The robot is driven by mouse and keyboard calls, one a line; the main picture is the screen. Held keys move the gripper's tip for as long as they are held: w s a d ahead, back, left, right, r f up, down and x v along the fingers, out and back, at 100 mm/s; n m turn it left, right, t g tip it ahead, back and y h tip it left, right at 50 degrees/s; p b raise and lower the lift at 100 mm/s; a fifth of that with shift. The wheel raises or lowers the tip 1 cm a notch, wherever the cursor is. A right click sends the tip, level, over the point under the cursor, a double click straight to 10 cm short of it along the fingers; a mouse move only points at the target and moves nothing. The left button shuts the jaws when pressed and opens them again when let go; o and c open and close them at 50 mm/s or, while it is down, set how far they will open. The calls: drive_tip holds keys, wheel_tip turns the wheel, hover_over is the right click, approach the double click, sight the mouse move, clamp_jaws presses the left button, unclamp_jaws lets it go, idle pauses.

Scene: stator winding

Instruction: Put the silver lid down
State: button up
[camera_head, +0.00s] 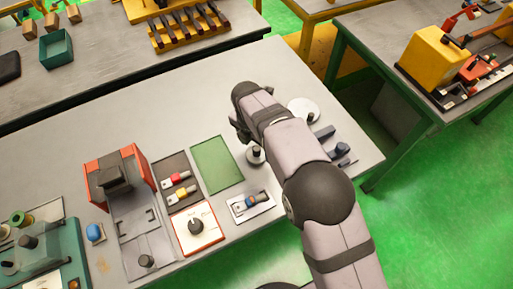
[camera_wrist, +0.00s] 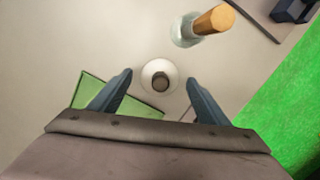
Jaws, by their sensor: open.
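The silver lid, a small pale round disc with a dark knob, rests on the grey table just right of the green mat in the head view (camera_head: 256,159). It also shows in the wrist view (camera_wrist: 149,73), centred between my fingers. My gripper (camera_wrist: 159,77) is open, with one blue-grey finger on each side of the lid and a gap to the knob on both sides. In the head view my gripper (camera_head: 240,127) is dark and partly hidden by my wrist, close to the lid. I cannot tell how high the fingertips are above the table.
The green mat (camera_head: 217,165) lies left of the lid. A larger pale disc (camera_head: 302,106) stands beyond my arm; a wooden cylinder (camera_wrist: 214,19) on a glassy base shows in the wrist view. A small tray (camera_head: 250,205) lies nearer.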

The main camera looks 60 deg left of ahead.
sight(254, 149)
drive_tip(key=r+b, duration=0.1)
drive_tip(key=r, duration=0.1)
drive_tip(key=r+b, duration=0.1)
drive_tip(key=r, duration=0.1)
drive_tip(key=s+r, duration=0.1)
drive_tip(key=r, duration=0.1)
drive_tip(key=shift+r+b, duration=0.1)
drive_tip(key=shift+b, duration=0.3)
drive_tip(key=c, duration=0.7)
drive_tip(key=shift+w, duration=0.15)
